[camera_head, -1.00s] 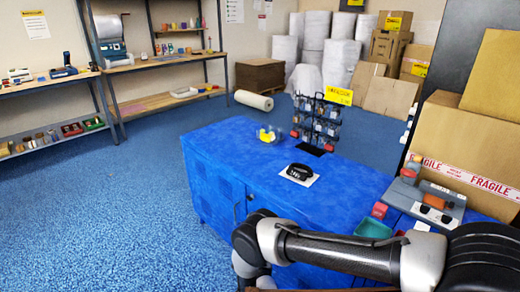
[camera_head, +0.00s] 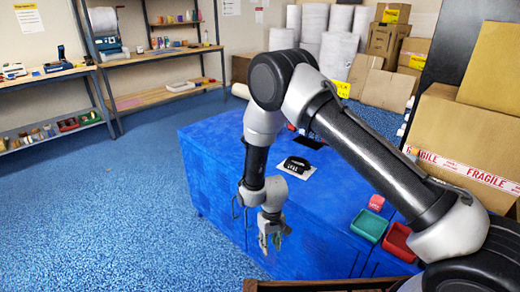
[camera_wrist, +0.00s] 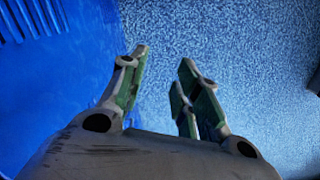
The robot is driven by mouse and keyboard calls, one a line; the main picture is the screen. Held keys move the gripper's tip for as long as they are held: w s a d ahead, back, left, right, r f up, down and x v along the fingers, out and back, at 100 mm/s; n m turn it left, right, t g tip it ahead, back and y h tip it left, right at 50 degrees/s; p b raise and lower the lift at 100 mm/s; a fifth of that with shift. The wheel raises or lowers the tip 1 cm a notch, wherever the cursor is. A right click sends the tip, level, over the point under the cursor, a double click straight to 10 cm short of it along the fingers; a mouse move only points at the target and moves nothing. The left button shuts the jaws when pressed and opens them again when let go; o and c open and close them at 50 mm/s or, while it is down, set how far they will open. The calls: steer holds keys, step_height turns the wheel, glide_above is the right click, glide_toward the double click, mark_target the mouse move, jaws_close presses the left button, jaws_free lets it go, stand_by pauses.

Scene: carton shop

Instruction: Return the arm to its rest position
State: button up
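My gripper (camera_head: 270,240) hangs pointing down in front of the near face of the blue cabinet (camera_head: 205,172). My arm is bent, with its elbow raised over the cabinet. In the wrist view my gripper (camera_wrist: 165,75) shows two green-lined fingers standing apart with nothing between them. Below it the wrist view shows the blue floor (camera_wrist: 220,40) and part of the cabinet (camera_wrist: 50,80).
A black item on a white card (camera_head: 297,167) lies on the cabinet top. A carton (camera_head: 465,140) stands behind. The floor at left (camera_head: 90,220) is clear.

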steer(key=s+d+r+g, duration=0.1)
steer(key=s+d+r, duration=0.1)
steer(key=d+r, duration=0.5)
steer(key=s+d+r, duration=0.1)
steer(key=d+r, duration=0.2)
steer(key=r, duration=0.9)
steer(key=s+d+r+g, duration=0.15)
steer(key=d+r, duration=0.25)
steer(key=r, duration=0.5)
steer(key=s+d+r+m+t, duration=0.2)
steer(key=s+d+r+t, duration=0.2)
steer(key=s+d+r, duration=0.3)
steer(key=s+d+r+m+t, duration=0.3)
steer(key=s+d+r, duration=0.4)
steer(key=d+r, duration=0.4)
step_height(320, 180, up, 5)
steer(key=shift+s+d+f+t, duration=0.2)
steer(key=shift+s+d+t, duration=0.15)
steer(key=shift+s+d, duration=0.05)
